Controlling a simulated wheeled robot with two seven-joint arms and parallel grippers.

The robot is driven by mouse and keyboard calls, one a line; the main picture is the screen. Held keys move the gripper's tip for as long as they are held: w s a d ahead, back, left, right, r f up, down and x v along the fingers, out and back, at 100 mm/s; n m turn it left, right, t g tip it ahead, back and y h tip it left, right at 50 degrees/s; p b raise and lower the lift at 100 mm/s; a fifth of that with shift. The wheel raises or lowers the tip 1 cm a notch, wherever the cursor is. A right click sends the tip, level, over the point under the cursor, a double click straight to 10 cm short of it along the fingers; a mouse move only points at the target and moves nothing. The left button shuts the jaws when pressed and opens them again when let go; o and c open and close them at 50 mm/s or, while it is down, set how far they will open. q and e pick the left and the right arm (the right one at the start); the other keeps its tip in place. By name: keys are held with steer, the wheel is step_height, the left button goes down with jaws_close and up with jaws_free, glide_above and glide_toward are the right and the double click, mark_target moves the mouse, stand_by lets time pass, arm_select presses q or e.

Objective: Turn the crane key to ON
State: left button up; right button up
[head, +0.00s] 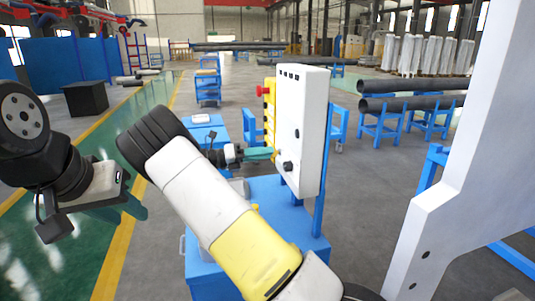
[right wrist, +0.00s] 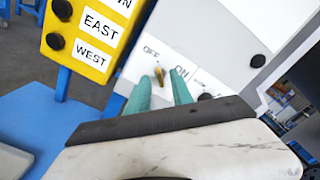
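The crane key (right wrist: 160,75) is a small brass-coloured key on the white control box (head: 312,130), between the OFF label (right wrist: 151,53) and the ON label (right wrist: 180,73). I cannot tell its exact setting. My right gripper (right wrist: 160,92) is open, its two teal fingers apart with the key showing in the gap between them. I cannot tell whether they touch it. In the head view the right gripper (head: 262,153) is up against the box's front, and the key is not clear there. My left gripper (head: 124,208) is at the left, empty, its teal fingers apart.
A yellow pendant (right wrist: 92,38) with EAST and WEST buttons hangs beside the white box; a red button (head: 263,91) shows at its top. A black knob (head: 288,166) sits low on the box. A blue cart (head: 305,238) stands below. A white frame (head: 455,190) rises at right.

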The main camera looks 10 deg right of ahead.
steer(key=shift+d, duration=0.45)
jaws_close()
steer(key=shift+m, duration=8.9)
jaws_free()
